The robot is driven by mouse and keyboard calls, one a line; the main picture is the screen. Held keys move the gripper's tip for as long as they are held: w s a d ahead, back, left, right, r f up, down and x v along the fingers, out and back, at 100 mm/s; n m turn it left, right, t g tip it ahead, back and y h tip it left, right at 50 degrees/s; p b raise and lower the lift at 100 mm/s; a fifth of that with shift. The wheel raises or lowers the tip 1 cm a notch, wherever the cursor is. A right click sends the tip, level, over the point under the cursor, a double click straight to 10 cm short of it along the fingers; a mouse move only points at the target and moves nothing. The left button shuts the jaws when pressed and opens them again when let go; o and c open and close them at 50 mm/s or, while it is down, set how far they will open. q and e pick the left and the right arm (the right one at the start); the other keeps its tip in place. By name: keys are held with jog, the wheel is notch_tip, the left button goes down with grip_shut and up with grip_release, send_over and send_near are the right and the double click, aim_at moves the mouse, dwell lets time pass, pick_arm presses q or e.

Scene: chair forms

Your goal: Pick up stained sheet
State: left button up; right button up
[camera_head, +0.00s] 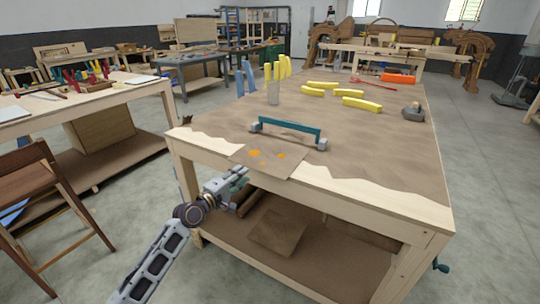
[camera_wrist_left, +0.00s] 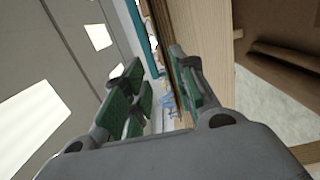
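The stained sheet (camera_head: 277,167) is a flat brown piece with orange spots. In the head view it lies at the front edge of the near workbench, its front part reaching over the pale edge. My left gripper (camera_head: 240,176) is just below and left of the sheet's front left corner, beside the bench edge. In the left wrist view its green-padded fingers (camera_wrist_left: 160,68) stand apart, with a gap between them. A brown strip and wood show behind the gap. I cannot tell whether the sheet lies between the fingers. My right gripper is not in view.
The workbench (camera_head: 352,172) carries a teal-handled tool (camera_head: 288,130) just behind the sheet, several yellow pieces (camera_head: 361,104), a cup (camera_head: 273,93) and a grey tool (camera_head: 413,112). A lower shelf (camera_head: 330,273) lies under the bench. A brown chair (camera_head: 30,185) stands at left.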

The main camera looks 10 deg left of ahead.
pick_arm(q)
jog(key=shift+w, duration=0.15)
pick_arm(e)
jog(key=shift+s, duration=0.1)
pick_arm(q)
jog(key=x, duration=0.5)
jog(key=shift+f+b, duration=0.25)
jog(key=shift+b, duration=0.05)
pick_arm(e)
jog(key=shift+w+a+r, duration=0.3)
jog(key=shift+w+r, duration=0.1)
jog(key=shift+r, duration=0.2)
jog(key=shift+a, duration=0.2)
pick_arm(q)
jog(key=shift+c, duration=0.4)
grip_shut()
